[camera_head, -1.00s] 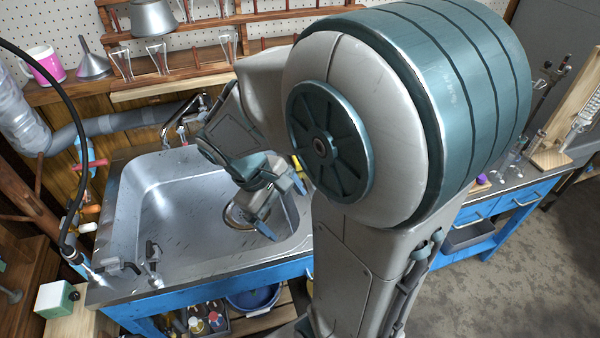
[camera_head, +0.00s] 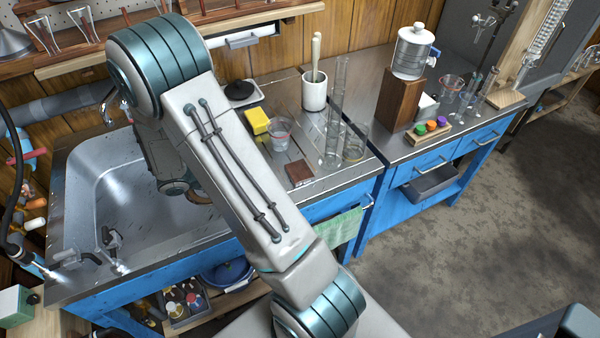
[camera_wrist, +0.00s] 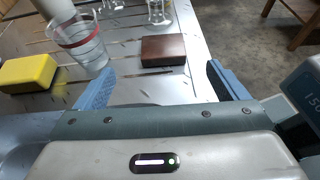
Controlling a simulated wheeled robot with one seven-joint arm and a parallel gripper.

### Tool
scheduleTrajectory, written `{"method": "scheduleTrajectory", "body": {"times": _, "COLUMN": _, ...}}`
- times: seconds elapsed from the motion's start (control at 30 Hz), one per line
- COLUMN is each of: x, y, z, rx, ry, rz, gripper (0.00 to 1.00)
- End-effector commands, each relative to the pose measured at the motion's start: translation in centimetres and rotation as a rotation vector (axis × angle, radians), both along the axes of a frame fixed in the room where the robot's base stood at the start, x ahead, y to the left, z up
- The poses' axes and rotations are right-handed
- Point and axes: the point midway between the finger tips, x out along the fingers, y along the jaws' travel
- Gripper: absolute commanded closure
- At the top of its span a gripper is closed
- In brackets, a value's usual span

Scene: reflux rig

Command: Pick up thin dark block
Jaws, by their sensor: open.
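The thin dark block (camera_head: 299,172), a flat reddish-brown slab, lies on the metal counter right of the sink, close to the front edge. In the wrist view the dark block (camera_wrist: 163,50) lies flat beyond my fingertips, roughly centred between them. My gripper (camera_wrist: 160,82) is open and empty, its blue fingers spread wider than the block and apart from it. In the head view my arm hides the gripper.
A beaker with a red band (camera_wrist: 82,42) and a yellow sponge (camera_wrist: 28,73) stand left of the block. Tall glass cylinders (camera_head: 334,120) stand behind and right of it. The sink (camera_head: 85,205) is to the left.

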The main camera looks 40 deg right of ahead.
Motion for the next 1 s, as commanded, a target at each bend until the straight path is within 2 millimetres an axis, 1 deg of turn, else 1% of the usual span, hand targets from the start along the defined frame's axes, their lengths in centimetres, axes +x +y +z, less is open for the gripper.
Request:
{"method": "scheduleTrajectory", "body": {"times": 0.03, "x": -0.4, "y": -1.1, "z": -0.5, "rx": 0.000, "ry": 0.003, "rz": -0.005, "gripper": 0.07}}
{"method": "scheduleTrajectory", "body": {"times": 0.1, "x": -0.8, "y": -2.3, "z": -1.0, "rx": 0.001, "ry": 0.002, "rz": -0.005, "gripper": 0.07}}
{"method": "scheduleTrajectory", "body": {"times": 0.23, "x": -1.2, "y": -4.0, "z": -1.8, "rx": 0.001, "ry": 0.001, "rz": -0.004, "gripper": 0.07}}
{"method": "scheduleTrajectory", "body": {"times": 0.47, "x": -1.7, "y": -5.4, "z": -2.5, "rx": 0.001, "ry": 0.000, "rz": -0.004, "gripper": 0.07}}
{"method": "scheduleTrajectory", "body": {"times": 0.63, "x": -2.7, "y": -7.4, "z": -4.0, "rx": 0.002, "ry": 0.003, "rz": -0.005, "gripper": 0.07}}
{"method": "scheduleTrajectory", "body": {"times": 0.73, "x": -2.9, "y": -8.5, "z": -4.4, "rx": 0.002, "ry": -0.001, "rz": -0.004, "gripper": 0.07}}
{"method": "scheduleTrajectory", "body": {"times": 0.83, "x": -3.0, "y": -9.1, "z": -4.6, "rx": 0.002, "ry": -0.002, "rz": -0.002, "gripper": 0.07}}
{"method": "scheduleTrajectory", "body": {"times": 1.0, "x": -3.0, "y": -9.1, "z": -4.6, "rx": 0.002, "ry": -0.002, "rz": -0.002, "gripper": 0.07}}
